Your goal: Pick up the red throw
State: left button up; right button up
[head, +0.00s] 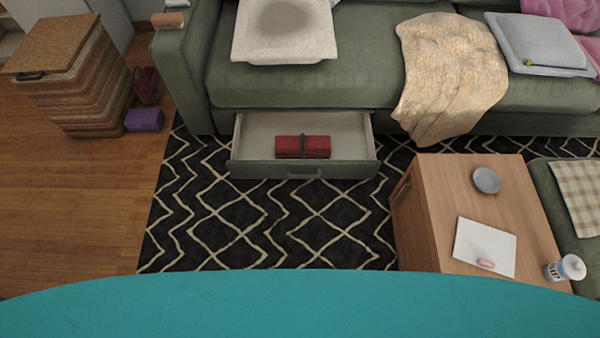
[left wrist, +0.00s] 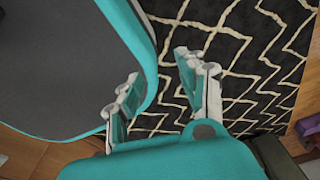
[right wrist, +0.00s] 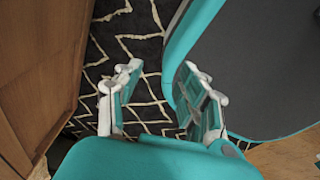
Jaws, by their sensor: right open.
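The red throw (head: 303,147) is a folded red bundle with a dark tie around it. It lies in the open drawer (head: 252,170) under the green sofa, in the head view. Neither wrist view shows the throw. My left gripper (left wrist: 158,82) is open and empty above the patterned rug, beside my teal base. My right gripper (right wrist: 163,95) is open and empty above the rug, between my base and a wooden side. Neither gripper shows in the head view, and both are away from the throw.
The green sofa (head: 355,85) carries a beige blanket (head: 450,75) hanging over its front. A woven hamper (head: 75,85) stands at the left. The rug (head: 270,225) before the drawer is clear.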

aim_at(302, 146)
jog(key=i, duration=1.55)
